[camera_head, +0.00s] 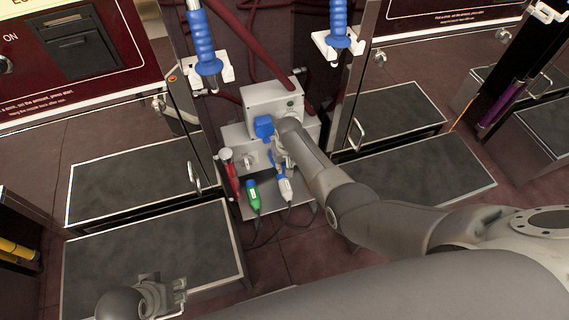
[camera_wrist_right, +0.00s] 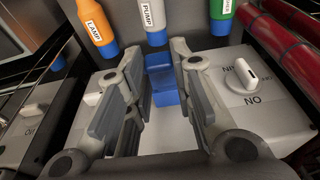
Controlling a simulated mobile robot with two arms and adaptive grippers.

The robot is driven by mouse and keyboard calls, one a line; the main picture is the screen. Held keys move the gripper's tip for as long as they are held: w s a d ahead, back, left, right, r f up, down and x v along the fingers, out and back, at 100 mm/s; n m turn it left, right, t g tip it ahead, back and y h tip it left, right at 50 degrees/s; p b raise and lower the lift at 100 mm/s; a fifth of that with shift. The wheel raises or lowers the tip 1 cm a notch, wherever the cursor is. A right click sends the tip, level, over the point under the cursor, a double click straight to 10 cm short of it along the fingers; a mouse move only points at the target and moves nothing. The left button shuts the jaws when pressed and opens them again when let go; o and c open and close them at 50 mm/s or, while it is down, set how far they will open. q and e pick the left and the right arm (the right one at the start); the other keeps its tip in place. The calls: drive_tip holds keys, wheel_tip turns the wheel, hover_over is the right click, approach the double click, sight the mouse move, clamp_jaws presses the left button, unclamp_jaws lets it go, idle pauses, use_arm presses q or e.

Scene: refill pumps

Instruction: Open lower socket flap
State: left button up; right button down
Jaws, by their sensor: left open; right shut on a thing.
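The lower grey socket box (camera_head: 230,137) stands low between the pump cabinets, with a knob on its front. A small blue flap (camera_wrist_right: 163,82) shows between the fingers of my right gripper (camera_head: 276,157), which is shut on it. In the head view the gripper mostly hides this flap. The flap's exact angle is hard to tell. Another blue part (camera_head: 264,126) sits just above, by the upper grey box (camera_head: 270,95). My left gripper (camera_head: 176,292) is open and empty at the bottom left, over a dark platform and away from the boxes.
A green plug (camera_head: 254,196) and a white plug (camera_head: 285,187) with cables are below the box. In the right wrist view an orange plug (camera_wrist_right: 97,26) is beside them. A red-handled tool (camera_head: 229,174) and dark red hoses (camera_wrist_right: 290,55) are close by.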

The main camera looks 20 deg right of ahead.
drive_tip(key=shift+w+r, duration=0.55)
drive_tip(key=shift+w, duration=0.2)
drive_tip(key=c, duration=1.6)
unclamp_jaws()
drive_tip(key=shift+o, duration=1.4)
drive_tip(key=shift+f, duration=0.1)
drive_tip(key=shift+o, duration=0.4)
drive_tip(key=shift+s+f, duration=0.15)
drive_tip(key=shift+s, duration=0.1)
wheel_tip(320, 180, up, 12)
drive_tip(key=s, duration=0.2)
drive_tip(key=shift+s, duration=0.2)
drive_tip(key=shift+f, duration=0.15)
drive_tip(key=shift+c, duration=0.2)
